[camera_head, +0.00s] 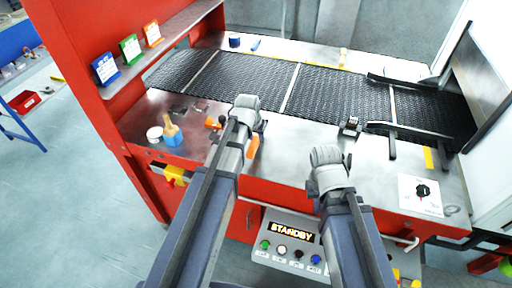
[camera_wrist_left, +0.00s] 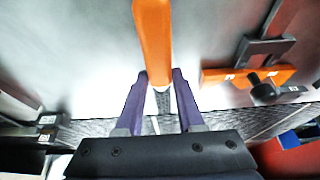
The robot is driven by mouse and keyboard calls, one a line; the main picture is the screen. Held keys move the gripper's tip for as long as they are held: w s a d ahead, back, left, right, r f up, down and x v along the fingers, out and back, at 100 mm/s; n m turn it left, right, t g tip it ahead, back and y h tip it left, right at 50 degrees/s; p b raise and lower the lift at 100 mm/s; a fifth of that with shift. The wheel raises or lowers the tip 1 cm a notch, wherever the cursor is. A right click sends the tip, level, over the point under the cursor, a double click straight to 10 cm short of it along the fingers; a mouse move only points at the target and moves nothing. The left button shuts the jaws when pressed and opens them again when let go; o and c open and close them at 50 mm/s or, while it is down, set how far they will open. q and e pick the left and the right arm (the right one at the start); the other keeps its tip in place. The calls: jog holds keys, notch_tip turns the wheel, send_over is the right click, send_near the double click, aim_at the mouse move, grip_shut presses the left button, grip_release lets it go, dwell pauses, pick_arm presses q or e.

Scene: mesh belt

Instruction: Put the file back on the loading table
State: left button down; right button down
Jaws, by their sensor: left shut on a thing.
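The file has an orange handle (camera_wrist_left: 153,38), which sticks out past my left gripper (camera_wrist_left: 160,76) in the left wrist view. The purple fingers are shut on the file, with a grey part of it between them. In the head view the orange handle (camera_head: 252,146) shows beside my left wrist, over the steel table (camera_head: 285,152) in front of the belt. I cannot tell whether the file touches the table. My right gripper (camera_head: 331,165) is over the table's front edge at the right; its fingers are hidden by its wrist.
The dark mesh belt (camera_head: 330,95) runs behind the table. A small black block (camera_head: 350,126) stands near the belt. A blue pot with a brush (camera_head: 172,137), a white disc (camera_head: 154,133) and an orange holder (camera_head: 211,123) are at the left. A STANDBY panel (camera_head: 292,231) is in front.

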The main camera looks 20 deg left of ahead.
aim_at(255, 141)
pick_arm(q)
jog(key=shift+f+b, duration=1.8)
jog(key=shift+b, duration=0.05)
jog(key=shift+f, duration=0.1)
jog(key=shift+f, duration=0.15)
jog(key=c, duration=0.5)
grip_release()
jog(key=p+v, duration=1.1)
jog(key=v, duration=0.1)
jog(key=shift+r, duration=0.3)
jog(key=s+d+m+g, duration=0.1)
jog(key=s+d, duration=0.3)
jog(key=s, duration=0.2)
jog(key=s+d+f+m+g+y, duration=0.1)
jog(key=s+d+g, duration=0.1)
jog(key=s+d, duration=0.3)
jog(key=s+d+m+g, duration=0.1)
jog(key=s+d, duration=0.3)
jog(key=s, duration=0.2)
jog(key=shift+s+d+f+g+y, duration=0.2)
jog(key=shift+s+d+g+y, duration=0.1)
